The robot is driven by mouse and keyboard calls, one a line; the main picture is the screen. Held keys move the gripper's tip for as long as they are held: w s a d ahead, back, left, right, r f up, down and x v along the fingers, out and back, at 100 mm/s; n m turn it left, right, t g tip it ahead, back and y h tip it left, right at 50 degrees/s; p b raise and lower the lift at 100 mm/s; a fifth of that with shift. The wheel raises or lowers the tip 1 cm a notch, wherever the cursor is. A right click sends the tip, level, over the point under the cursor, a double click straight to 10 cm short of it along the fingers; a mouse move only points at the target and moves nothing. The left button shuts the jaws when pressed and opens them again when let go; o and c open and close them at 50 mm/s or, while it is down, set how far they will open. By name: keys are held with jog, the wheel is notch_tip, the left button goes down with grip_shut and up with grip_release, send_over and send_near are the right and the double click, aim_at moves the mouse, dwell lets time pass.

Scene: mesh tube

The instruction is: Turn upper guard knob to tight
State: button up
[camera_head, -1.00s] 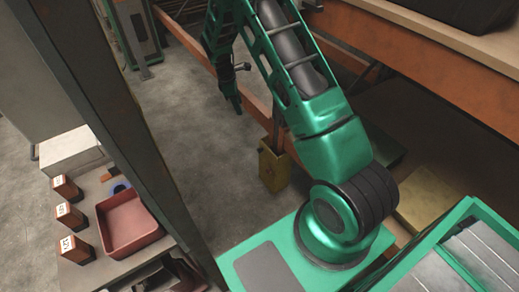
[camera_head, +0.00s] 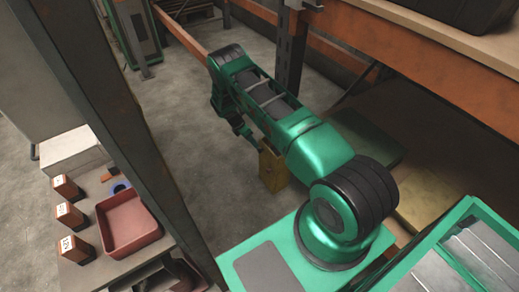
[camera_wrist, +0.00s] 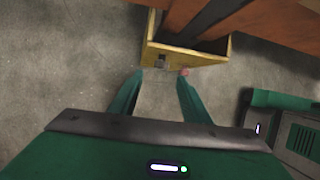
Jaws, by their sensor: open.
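A yellow post guard (camera_head: 270,172) wraps the foot of a rack post; it also shows at the top of the wrist view (camera_wrist: 190,57). On its near face in the wrist view are a small dark fitting (camera_wrist: 160,62) and a small reddish knob-like piece (camera_wrist: 184,72). I cannot tell which is the upper knob or how it is turned. My gripper (camera_wrist: 159,77) is open and empty, its two green fingers pointing at the guard's near face. The right fingertip appears close to the reddish piece; contact is unclear. In the head view my gripper (camera_head: 247,133) is beside the guard.
Orange rack beams (camera_head: 420,80) and a dark upright (camera_head: 291,50) stand close to my arm. A shelf at left holds a red tray (camera_head: 128,222) and several small orange boxes (camera_head: 70,215). Concrete floor (camera_head: 215,130) is open left of the guard.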

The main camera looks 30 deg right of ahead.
aim_at(260, 150)
jog(key=x, duration=0.8)
jog(key=shift+d+f, duration=0.1)
jog(key=shift+f, duration=0.05)
